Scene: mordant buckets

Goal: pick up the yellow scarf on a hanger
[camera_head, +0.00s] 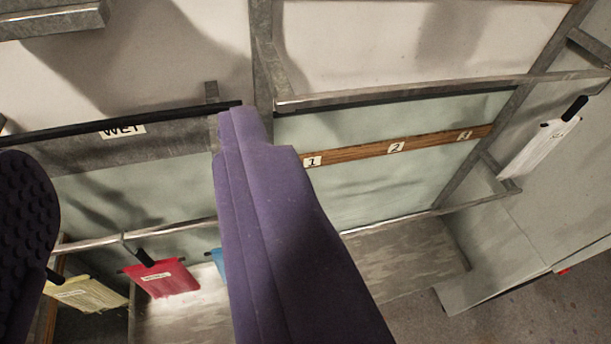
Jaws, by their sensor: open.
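The yellow scarf (88,294) hangs at the lower left, with a small pale label on it. A dark piece of its hanger (53,276) shows at its upper left; the rest of the hanger is unclear. My gripper (128,140) is open, with one purple finger at the left edge and the other in the middle of the picture. The yellow scarf appears low between the fingers, close beside the left one in the picture. Nothing is seen held.
A red scarf (163,279) hangs right of the yellow one from a metal rail (180,228). A blue piece (218,262) is mostly hidden by my finger. A black bar (150,116) with a "WET" sign (122,131) crosses above. A white cloth (540,145) hangs far right.

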